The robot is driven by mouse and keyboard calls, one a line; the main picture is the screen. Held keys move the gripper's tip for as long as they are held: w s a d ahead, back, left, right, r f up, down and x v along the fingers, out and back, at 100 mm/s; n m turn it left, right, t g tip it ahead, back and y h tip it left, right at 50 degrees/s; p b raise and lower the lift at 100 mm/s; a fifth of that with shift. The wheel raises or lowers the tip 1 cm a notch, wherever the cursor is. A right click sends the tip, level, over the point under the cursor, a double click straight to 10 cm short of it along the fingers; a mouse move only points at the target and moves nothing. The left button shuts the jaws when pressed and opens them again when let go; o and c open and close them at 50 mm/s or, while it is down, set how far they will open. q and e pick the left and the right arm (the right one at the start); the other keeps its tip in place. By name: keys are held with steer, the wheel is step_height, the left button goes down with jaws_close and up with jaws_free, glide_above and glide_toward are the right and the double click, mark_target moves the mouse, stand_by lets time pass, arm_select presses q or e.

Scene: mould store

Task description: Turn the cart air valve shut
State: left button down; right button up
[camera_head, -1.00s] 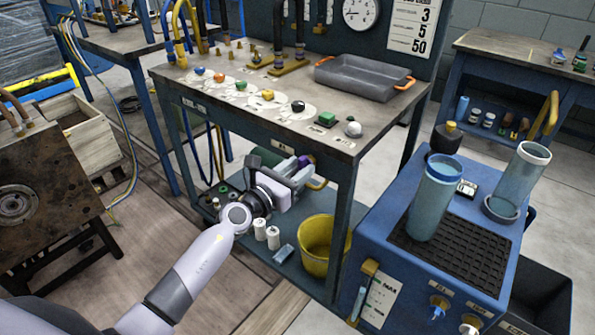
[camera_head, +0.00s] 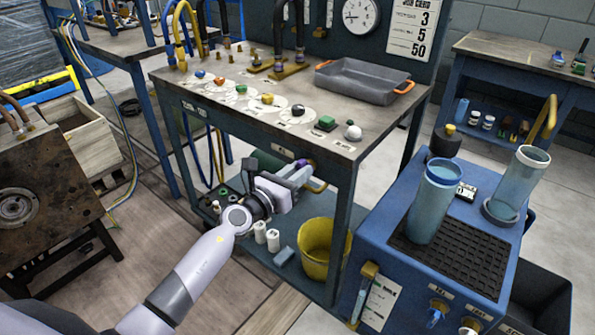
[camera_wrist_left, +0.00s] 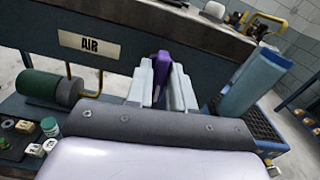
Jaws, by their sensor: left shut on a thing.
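The air valve's purple handle (camera_head: 301,163) shows at the front side of the workbench, just under the tabletop. In the left wrist view the purple handle (camera_wrist_left: 161,72) stands between the pale fingers, near a plate reading AIR (camera_wrist_left: 90,45). My left gripper (camera_head: 297,174) is shut on this handle, and its fingers (camera_wrist_left: 162,88) sit on both sides of it. The fingers and wrist hide the valve's body and the lower part of the handle. My right gripper is in neither view.
A yellow bucket (camera_head: 322,248) and white bottles (camera_head: 273,240) stand on the lower shelf beneath the arm. A green cylinder (camera_wrist_left: 40,85) is left of the fingers. A blue unit (camera_head: 385,225) with clear cylinders stands at right.

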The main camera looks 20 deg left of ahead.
arm_select(q)
steer(key=shift+a+f+n+p, duration=0.1)
steer(key=shift+n+p, duration=0.55)
steer(key=shift+n, duration=2.1)
steer(key=shift+a+f+n+p, duration=0.15)
steer(key=shift+n+p, duration=0.5)
steer(key=shift+n, duration=2.05)
steer(key=shift+f+n+p, duration=0.1)
steer(key=shift+n+p, duration=0.55)
steer(key=shift+n, duration=2.1)
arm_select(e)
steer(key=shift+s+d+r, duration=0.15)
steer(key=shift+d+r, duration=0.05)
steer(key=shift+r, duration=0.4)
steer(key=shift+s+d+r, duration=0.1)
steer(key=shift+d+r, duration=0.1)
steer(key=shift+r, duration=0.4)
arm_select(q)
steer(key=c, duration=1.1)
jaws_free()
steer(key=shift+c, duration=0.2)
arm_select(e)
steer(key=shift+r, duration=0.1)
arm_select(q)
steer(key=v, duration=0.7)
steer(key=shift+p, duration=0.45)
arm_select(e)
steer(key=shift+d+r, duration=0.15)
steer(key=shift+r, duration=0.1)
